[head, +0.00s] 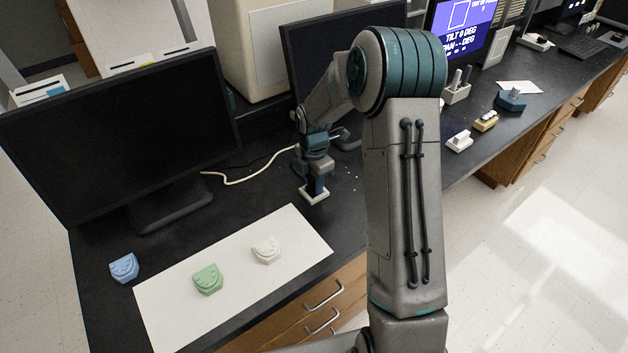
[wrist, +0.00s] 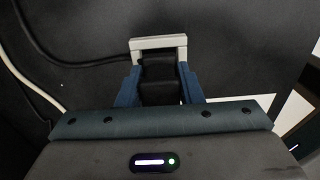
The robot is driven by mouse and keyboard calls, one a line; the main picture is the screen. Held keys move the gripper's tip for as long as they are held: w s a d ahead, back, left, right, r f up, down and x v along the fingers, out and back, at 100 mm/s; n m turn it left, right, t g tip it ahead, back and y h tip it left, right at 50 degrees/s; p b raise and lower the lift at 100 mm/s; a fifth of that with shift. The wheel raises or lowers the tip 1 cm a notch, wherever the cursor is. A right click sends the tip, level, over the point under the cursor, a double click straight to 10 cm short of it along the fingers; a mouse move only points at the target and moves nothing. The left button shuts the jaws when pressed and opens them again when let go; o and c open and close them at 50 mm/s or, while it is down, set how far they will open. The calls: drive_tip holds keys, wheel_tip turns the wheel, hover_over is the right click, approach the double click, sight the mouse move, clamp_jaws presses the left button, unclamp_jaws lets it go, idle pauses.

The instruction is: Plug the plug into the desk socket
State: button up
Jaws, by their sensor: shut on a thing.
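My gripper (wrist: 160,88) is shut on a black plug (wrist: 160,78), with a blue finger on each side of it. In the head view my gripper (head: 315,184) points down at the desk, left of my upper arm. The pale desk socket (head: 314,196) is directly below the fingertips. Its light rim (wrist: 158,43) shows just beyond the plug in the wrist view. The fingers and plug hide the rest of the socket. I cannot tell whether the plug is inside the socket or just above it.
A white cable (head: 245,180) runs across the dark desk to the left. Monitors (head: 120,135) stand behind. A white sheet (head: 170,300) in front holds green (head: 208,279) and white (head: 266,249) dental models. A blue model (head: 124,267) is beside it.

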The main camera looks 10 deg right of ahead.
drive_tip(key=shift+f+b, duration=0.3)
drive_tip(key=shift+f, duration=0.2)
